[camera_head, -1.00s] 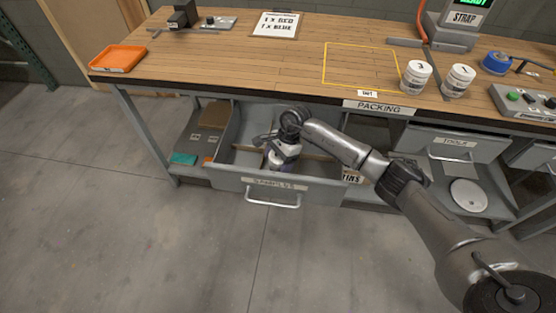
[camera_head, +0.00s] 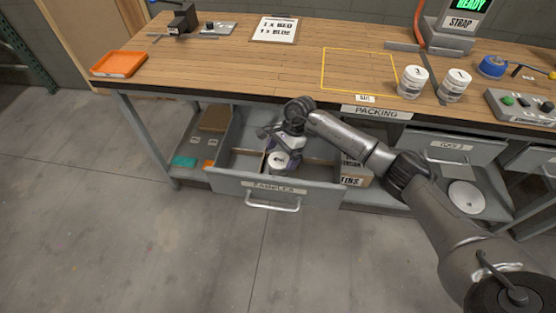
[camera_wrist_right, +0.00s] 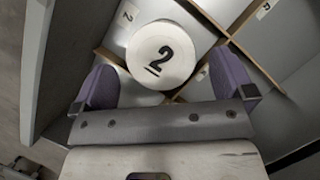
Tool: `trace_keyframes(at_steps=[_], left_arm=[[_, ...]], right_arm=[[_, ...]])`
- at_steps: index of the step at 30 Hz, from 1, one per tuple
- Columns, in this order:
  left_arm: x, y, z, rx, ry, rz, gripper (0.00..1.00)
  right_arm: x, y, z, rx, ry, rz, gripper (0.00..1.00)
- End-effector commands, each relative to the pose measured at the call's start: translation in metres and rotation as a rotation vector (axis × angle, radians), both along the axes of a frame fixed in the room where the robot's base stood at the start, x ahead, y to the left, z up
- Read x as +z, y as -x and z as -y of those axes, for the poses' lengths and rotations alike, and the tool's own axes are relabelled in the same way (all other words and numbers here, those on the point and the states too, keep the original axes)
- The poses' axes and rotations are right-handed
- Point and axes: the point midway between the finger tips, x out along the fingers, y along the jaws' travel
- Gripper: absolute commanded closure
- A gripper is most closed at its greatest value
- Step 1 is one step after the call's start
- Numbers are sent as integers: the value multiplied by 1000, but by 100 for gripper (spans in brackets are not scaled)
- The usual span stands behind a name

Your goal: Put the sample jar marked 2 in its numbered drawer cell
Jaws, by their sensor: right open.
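The sample jar marked 2 (camera_wrist_right: 162,55) has a round white lid; in the right wrist view it stands among the drawer's wooden dividers, beside a small cell label reading 2 (camera_wrist_right: 127,13). Its lid also shows in the head view (camera_head: 278,160), inside the open SAMPLES drawer (camera_head: 318,193). My right gripper (camera_head: 284,156) is over the jar, fingers pointing down. In the wrist view its purple fingers (camera_wrist_right: 166,84) are apart, one on each side of the lid, with gaps showing. The jar's lower body and base are hidden. My left gripper is out of view.
Two white jars (camera_head: 412,82) (camera_head: 454,86) stand on the wooden bench (camera_head: 230,66) beside a yellow outlined area (camera_head: 325,68). An orange tray (camera_head: 118,64) is at the bench's left end. The bench edge overhangs the drawer's back. The floor in front is clear.

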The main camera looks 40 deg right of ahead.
Motion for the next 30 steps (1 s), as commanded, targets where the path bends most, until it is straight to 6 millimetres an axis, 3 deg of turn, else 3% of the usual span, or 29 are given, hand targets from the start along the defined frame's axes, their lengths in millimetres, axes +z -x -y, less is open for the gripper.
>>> trace_keyframes(at_steps=[3, 9, 15, 22, 26, 30], left_arm=[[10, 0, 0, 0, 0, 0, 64], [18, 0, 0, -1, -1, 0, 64], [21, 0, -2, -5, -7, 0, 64], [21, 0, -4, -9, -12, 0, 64], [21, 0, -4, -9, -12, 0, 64], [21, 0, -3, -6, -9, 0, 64]], right_arm=[[25, 1, 10, -1, 2, 2, 0], [51, 2, 21, 0, 1, 0, 0], [65, 2, 27, 0, 1, 0, 0], [66, 2, 23, -1, -13, 5, 0], [56, -1, -13, -28, -127, 50, 0], [50, -1, -87, -134, -409, 116, 0]])
